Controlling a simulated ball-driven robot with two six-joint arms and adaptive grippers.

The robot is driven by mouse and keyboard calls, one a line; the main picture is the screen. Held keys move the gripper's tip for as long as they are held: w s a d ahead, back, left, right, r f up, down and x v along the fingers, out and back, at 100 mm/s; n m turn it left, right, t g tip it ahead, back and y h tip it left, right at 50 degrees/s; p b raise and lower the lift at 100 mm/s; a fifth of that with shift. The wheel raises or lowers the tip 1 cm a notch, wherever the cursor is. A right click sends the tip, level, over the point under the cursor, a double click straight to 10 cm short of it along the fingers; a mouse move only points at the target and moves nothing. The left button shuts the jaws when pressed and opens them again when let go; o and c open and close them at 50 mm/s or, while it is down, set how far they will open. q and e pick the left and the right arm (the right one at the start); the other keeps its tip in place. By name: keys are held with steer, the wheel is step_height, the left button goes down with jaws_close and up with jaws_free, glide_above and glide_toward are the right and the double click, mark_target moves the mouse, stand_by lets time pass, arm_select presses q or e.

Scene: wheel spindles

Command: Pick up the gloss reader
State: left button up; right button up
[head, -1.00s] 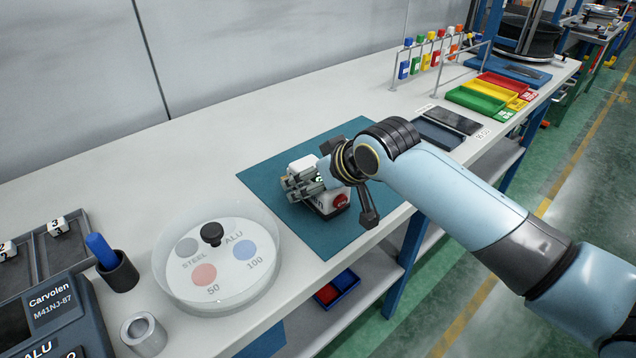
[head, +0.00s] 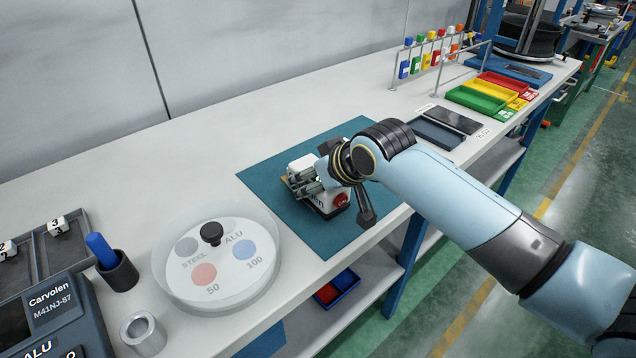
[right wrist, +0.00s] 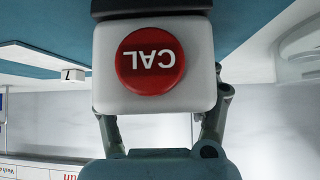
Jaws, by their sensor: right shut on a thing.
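The gloss reader is a white box with a red round CAL button (head: 341,200) and a dark base, on the teal mat (head: 268,177). In the right wrist view the white reader (right wrist: 205,85) fills the upper middle, its CAL lettering upside down. My right gripper (head: 303,181) is shut on the reader; its fingers and wrist hide part of it. In the right wrist view the fingers of my right gripper (right wrist: 163,122) reach up at both sides of the box. I cannot tell whether its base touches the mat. My left gripper is not in view.
A round clear dish (head: 217,297) with a black knob stands left of the mat. A cup with a blue marker (head: 117,272) and a metal ring (head: 143,334) are further left. Coloured trays (head: 485,93) and a bottle rack (head: 437,57) stand at the back right.

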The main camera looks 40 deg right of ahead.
steer(key=shift+r, duration=0.55)
step_height(320, 180, up, 3)
steer(key=shift+f, duration=0.2)
steer(key=s+d+r, duration=0.5)
steer(key=s+r, duration=0.2)
steer(key=s, duration=0.2)
step_height(320, 180, up, 4)
steer(key=n+y+b, duration=0.2)
steer(key=b, duration=0.8)
glide_above(309, 165)
steer(key=s+a, duration=0.1)
steer(key=a, duration=0.1)
steer(key=s+a+n+g+y, duration=0.1)
steer(key=s+a+n, duration=0.1)
steer(key=n, duration=0.1)
steer(key=s+a+n+g+y+b, duration=0.1)
steer(key=s+a+n+y, duration=0.1)
steer(key=a+n, duration=0.1)
steer(key=s+a+f+n+g+y+b, duration=0.1)
steer(key=s+a+n+y, duration=0.1)
steer(key=shift+s+a+n+g, duration=0.25)
steer(key=shift+a+n+g, duration=0.15)
